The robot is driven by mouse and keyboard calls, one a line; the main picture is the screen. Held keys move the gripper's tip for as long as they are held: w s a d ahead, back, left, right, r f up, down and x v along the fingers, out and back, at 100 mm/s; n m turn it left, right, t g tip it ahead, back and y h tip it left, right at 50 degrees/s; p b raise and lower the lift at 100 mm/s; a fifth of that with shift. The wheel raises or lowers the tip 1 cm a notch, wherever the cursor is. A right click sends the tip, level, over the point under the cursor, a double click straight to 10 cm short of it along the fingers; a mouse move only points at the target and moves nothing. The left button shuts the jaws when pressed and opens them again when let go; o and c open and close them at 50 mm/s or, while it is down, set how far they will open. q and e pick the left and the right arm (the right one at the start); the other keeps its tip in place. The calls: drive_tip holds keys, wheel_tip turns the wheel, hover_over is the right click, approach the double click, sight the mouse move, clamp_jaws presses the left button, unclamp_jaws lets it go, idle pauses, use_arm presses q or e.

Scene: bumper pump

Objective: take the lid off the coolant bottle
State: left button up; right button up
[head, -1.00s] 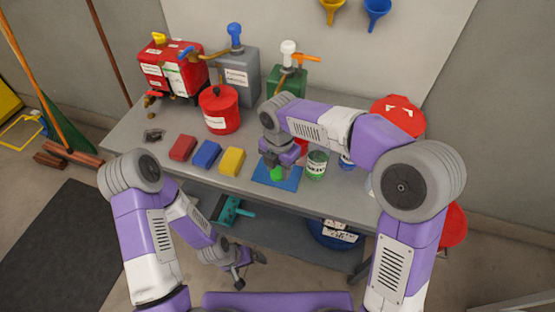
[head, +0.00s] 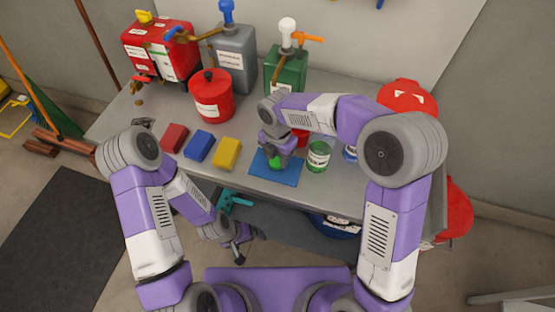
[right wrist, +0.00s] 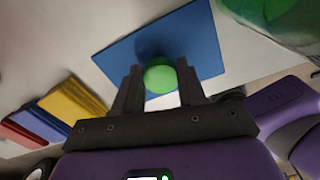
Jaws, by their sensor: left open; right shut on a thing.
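My right gripper (head: 276,157) points down above the blue mat (head: 287,177) on the bench. In the right wrist view, the fingers (right wrist: 160,85) sit on both sides of a round green lid-like piece (right wrist: 160,77), shut on it. In the head view the piece is mostly covered by the gripper; whether it touches the mat I cannot tell. A green jar with a white label (head: 318,156) stands just right of the mat; its upper part also shows in the right wrist view (right wrist: 275,15). My left gripper (head: 241,250) is open and empty, low in front of the bench.
Red (head: 174,138), blue (head: 198,146) and yellow (head: 227,153) blocks lie left of the mat. Behind stand a red canister (head: 212,97), a red can (head: 165,50), a grey can (head: 235,60) and a green can (head: 288,73). A red-lidded container (head: 405,95) is at the right.

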sight(277, 160)
drive_tip(key=shift+f, duration=0.5)
drive_tip(key=shift+f, duration=0.15)
drive_tip(key=o, duration=1.2)
drive_tip(key=shift+c, duration=0.2)
drive_tip(key=shift+w, duration=0.1)
wheel_tip(277, 160, up, 12)
drive_tip(key=p, duration=0.3)
drive_tip(key=shift+p, duration=0.35)
